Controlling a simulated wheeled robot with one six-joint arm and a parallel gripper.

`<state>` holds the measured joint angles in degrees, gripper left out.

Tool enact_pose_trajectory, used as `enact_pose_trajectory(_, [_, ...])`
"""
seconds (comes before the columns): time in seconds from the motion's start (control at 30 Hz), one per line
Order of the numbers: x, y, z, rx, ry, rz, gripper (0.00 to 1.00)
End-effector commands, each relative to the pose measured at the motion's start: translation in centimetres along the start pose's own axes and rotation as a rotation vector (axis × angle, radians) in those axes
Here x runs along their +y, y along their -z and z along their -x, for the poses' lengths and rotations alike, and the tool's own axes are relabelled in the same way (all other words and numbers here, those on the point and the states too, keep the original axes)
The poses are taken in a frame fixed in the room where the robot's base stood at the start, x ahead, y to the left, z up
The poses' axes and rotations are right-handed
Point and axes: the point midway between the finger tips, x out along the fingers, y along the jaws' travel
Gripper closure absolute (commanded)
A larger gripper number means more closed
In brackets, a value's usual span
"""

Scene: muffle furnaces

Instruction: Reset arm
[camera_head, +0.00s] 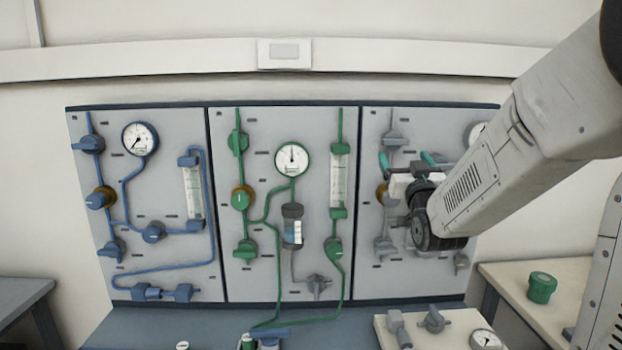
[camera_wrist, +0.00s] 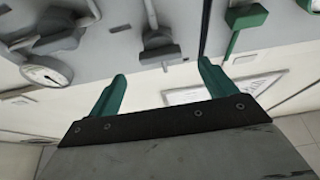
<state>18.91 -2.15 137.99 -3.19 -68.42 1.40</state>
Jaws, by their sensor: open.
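My arm reaches in from the right in the head view, in front of the right panel (camera_head: 372,275). My gripper (camera_head: 405,160) has two teal fingers that stand apart in front of that panel's upper part. In the wrist view the fingers of my gripper (camera_wrist: 160,85) are spread with nothing between them. Grey valves (camera_wrist: 160,45) and a round gauge (camera_wrist: 47,71) show beyond the fingertips, apart from them as far as I can tell. My wrist hides much of the right panel in the head view.
The left panel (camera_head: 140,190) carries blue pipes and a gauge (camera_head: 140,138). The middle panel (camera_head: 262,190) carries green pipes and a gauge (camera_head: 292,159). A bench (camera_head: 570,305) at right holds a green cap (camera_head: 541,287). A light board (camera_head: 455,337) with grey fittings lies in front.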

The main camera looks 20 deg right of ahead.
Motion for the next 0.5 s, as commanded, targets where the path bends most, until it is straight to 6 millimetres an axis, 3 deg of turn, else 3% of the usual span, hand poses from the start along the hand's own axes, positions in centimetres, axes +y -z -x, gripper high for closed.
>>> enact_pose_trajectory(0.17, [0.0, -1.3, 0.0, -0.064, -0.002, 0.001, 0.16])
enact_pose_trajectory(0.27, [0.1, -4.5, 0.6, -0.217, -0.007, 0.002, 0.16])
enact_pose_trajectory(0.4, [0.1, -9.8, 3.5, -0.534, -0.014, 0.001, 0.16])
enact_pose_trajectory(0.5, [-0.5, -12.1, 6.9, -0.759, -0.007, 0.000, 0.16])
